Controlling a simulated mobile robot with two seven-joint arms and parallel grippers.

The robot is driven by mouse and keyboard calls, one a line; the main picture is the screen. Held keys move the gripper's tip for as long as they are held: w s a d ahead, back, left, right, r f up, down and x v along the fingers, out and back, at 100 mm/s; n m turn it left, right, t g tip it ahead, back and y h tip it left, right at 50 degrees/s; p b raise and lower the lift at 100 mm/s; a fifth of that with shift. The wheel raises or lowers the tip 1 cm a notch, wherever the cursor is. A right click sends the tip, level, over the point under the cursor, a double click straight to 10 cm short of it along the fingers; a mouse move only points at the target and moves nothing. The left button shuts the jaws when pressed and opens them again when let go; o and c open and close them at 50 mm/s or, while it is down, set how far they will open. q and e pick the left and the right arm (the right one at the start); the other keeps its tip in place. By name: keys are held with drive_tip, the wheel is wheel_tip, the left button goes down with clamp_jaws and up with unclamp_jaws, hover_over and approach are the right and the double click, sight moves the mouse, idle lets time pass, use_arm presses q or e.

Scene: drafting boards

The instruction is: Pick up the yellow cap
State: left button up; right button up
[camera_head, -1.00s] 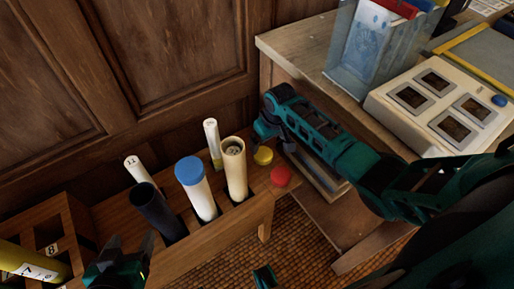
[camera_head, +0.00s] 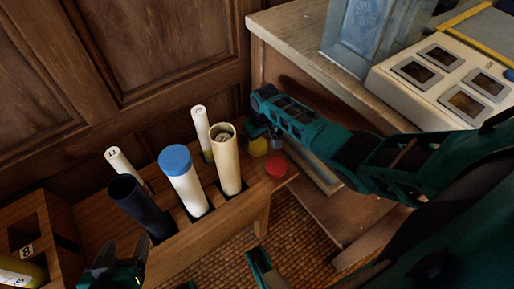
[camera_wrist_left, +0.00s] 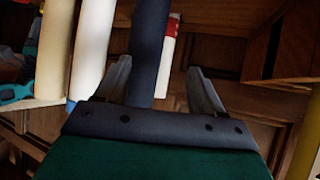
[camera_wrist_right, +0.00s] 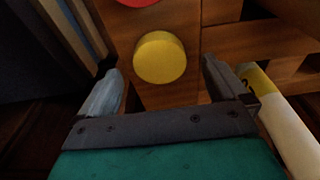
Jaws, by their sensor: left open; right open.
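The yellow cap (camera_head: 258,147) is a small round disc on the right end of the wooden rack, just behind the red cap (camera_head: 276,167). My right gripper (camera_head: 263,131) is close to the yellow cap and partly covers it in the head view. In the right wrist view the yellow cap (camera_wrist_right: 160,57) shows between the two spread fingers of my right gripper (camera_wrist_right: 163,82), ahead of them; contact cannot be made out. My left gripper (camera_head: 122,258) is open, low in the head view. In the left wrist view its fingers (camera_wrist_left: 160,84) are apart, with the dark tube (camera_wrist_left: 149,45) beyond.
A desk (camera_head: 284,42) stands right; wood panelling (camera_head: 160,40) is behind.

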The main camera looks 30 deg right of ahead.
sight(257, 144)
drive_tip(key=shift+w+f+b, duration=0.15)
drive_tip(key=shift+f+b, duration=0.2)
drive_tip(key=shift+f, duration=0.4)
drive_tip(key=shift+w+f+b, duration=0.1)
drive_tip(key=shift+f+b, duration=0.2)
drive_tip(key=shift+f, duration=0.45)
drive_tip(key=c, duration=1.1)
